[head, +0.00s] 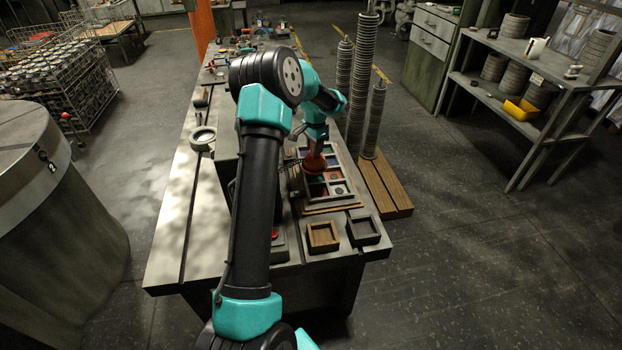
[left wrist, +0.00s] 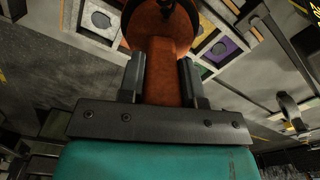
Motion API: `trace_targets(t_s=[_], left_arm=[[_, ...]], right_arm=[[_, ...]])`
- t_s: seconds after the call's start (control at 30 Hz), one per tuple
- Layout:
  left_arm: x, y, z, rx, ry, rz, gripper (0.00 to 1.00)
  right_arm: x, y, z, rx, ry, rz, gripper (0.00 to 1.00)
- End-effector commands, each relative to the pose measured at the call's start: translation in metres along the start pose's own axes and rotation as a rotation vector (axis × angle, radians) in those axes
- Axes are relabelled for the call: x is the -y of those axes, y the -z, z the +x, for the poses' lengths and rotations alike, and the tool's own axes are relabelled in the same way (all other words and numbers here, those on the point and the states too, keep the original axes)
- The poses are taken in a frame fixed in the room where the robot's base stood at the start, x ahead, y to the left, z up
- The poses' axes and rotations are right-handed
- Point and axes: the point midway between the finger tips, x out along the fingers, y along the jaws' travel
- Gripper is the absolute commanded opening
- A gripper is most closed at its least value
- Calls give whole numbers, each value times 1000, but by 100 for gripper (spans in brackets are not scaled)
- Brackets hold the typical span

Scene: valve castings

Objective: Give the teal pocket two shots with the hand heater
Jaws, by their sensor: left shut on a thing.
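My left gripper (head: 315,143) is shut on the hand heater (head: 314,162), an orange-red tool, and holds it over the pocketed tray (head: 333,200). In the left wrist view the jaws (left wrist: 167,78) close on both sides of the heater's rust-orange handle (left wrist: 163,60), with its wider round part at the top edge. The tray's pockets have differently coloured floors, among them a purple pocket (left wrist: 219,50). I cannot clearly pick out the teal pocket; the heater and arm cover part of the tray. My right gripper is not in view.
A wooden square box (head: 323,236) and a dark square box (head: 364,230) stand at the bench's front edge. Tall stacks of grey discs (head: 374,120) rise close to the tray's right on a slatted pallet (head: 385,188). The bench's left side (head: 185,230) is mostly clear.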

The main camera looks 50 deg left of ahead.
Motion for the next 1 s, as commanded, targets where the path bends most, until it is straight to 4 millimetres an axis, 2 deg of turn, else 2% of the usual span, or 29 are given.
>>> trace_targets(t_s=[0.63, 1.0], left_arm=[[0, 0, 8, 0, 1, 0, 0], [0, 0, 35, 0, 0, 1, 0]], right_arm=[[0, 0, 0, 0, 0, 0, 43], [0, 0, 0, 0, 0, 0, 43]])
